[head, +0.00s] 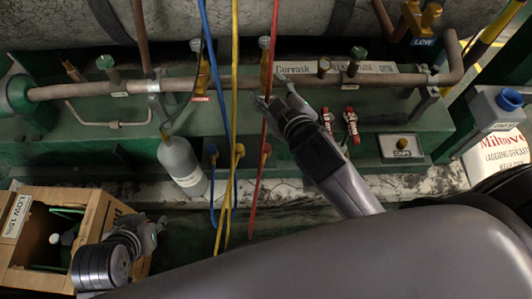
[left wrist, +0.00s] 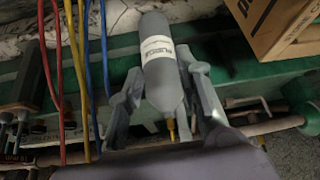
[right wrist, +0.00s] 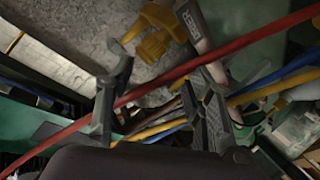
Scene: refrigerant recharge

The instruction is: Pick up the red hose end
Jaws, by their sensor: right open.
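The red hose (head: 272,65) runs down from the top of the head view, past my right gripper, toward a red fitting (head: 265,150) on the green bench. My right gripper (head: 274,98) is open at the hose. In the right wrist view the red hose (right wrist: 165,88) crosses diagonally across the space between the spread fingers (right wrist: 160,105); whether it touches a finger is unclear. I cannot make out the hose's free end. My left gripper (head: 158,228) is at the lower left. Its fingers (left wrist: 165,85) are spread in the left wrist view, with a grey cylinder (left wrist: 158,55) beyond them.
Blue (head: 213,60) and yellow (head: 234,90) hoses hang left of the red one. The grey cylinder (head: 183,165) stands at the bench front. A cardboard box (head: 92,215) is lower left. A copper pipe (head: 240,84) with valves spans the bench; two red-handled valves (head: 351,125) sit right of my right gripper.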

